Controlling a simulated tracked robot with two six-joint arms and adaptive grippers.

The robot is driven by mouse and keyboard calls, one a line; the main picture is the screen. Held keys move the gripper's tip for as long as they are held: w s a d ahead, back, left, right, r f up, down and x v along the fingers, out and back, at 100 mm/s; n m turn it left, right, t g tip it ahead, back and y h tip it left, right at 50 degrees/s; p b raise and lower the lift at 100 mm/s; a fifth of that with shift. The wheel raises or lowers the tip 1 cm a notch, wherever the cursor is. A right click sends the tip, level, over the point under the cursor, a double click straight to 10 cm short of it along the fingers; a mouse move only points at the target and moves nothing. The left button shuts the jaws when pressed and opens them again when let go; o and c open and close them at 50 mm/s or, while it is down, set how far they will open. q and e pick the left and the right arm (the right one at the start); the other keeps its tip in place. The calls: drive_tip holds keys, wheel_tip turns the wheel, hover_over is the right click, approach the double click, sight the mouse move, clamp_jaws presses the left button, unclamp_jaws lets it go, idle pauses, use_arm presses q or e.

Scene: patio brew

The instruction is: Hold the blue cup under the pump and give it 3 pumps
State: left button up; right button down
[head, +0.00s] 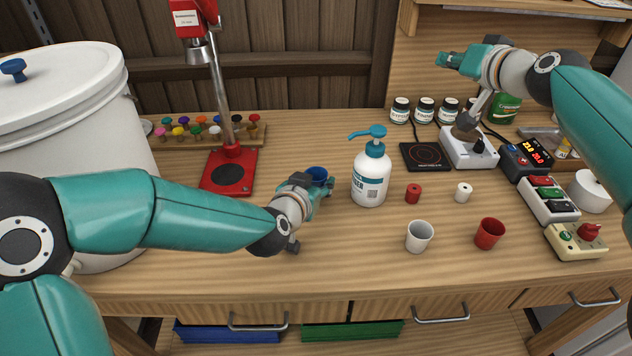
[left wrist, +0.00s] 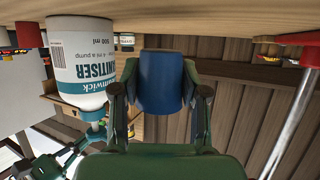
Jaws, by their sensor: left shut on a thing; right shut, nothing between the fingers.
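The blue cup (head: 317,172) stands at the left of the white pump bottle (head: 370,182), near the table surface. My left gripper (head: 318,184) is shut on the cup. In the left wrist view its two fingers (left wrist: 160,98) sit on either side of the blue cup (left wrist: 160,75). The bottle's teal pump head (head: 370,133) has its spout pointing left; the cup is left of and below the spout tip, not clearly under it. The bottle also shows in the left wrist view (left wrist: 80,60). My right gripper (head: 449,60) is shut and empty, raised at the upper right.
A red press stand (head: 229,172) is behind my left arm. The front middle of the table is clear.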

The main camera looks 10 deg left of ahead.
sight(379, 132)
drive_tip(key=s+a+f+g+h, duration=0.1)
drive_tip(key=s+a, duration=0.2)
drive_tip(key=s+a+n+g+h, duration=0.1)
drive_tip(key=s+a+g, duration=0.1)
drive_tip(key=s+a, duration=0.1)
drive_tip(key=s+a+f+n+g+h, duration=0.1)
drive_tip(key=s+a+h, duration=0.1)
drive_tip(key=s+a, duration=0.1)
drive_tip(key=shift+s+a+f+g, duration=0.15)
drive_tip(key=shift+a+g, duration=0.05)
drive_tip(key=shift+a, duration=0.25)
drive_tip(key=shift+s+a+f+g, duration=0.15)
drive_tip(key=shift+a+g, duration=0.05)
drive_tip(key=shift+a, duration=0.25)
drive_tip(key=shift+s+h, duration=0.25)
drive_tip(key=shift+h, duration=0.05)
drive_tip(key=shift+s+d+f, duration=0.1)
drive_tip(key=shift+d+f, duration=0.05)
drive_tip(key=shift+f, duration=3.9)
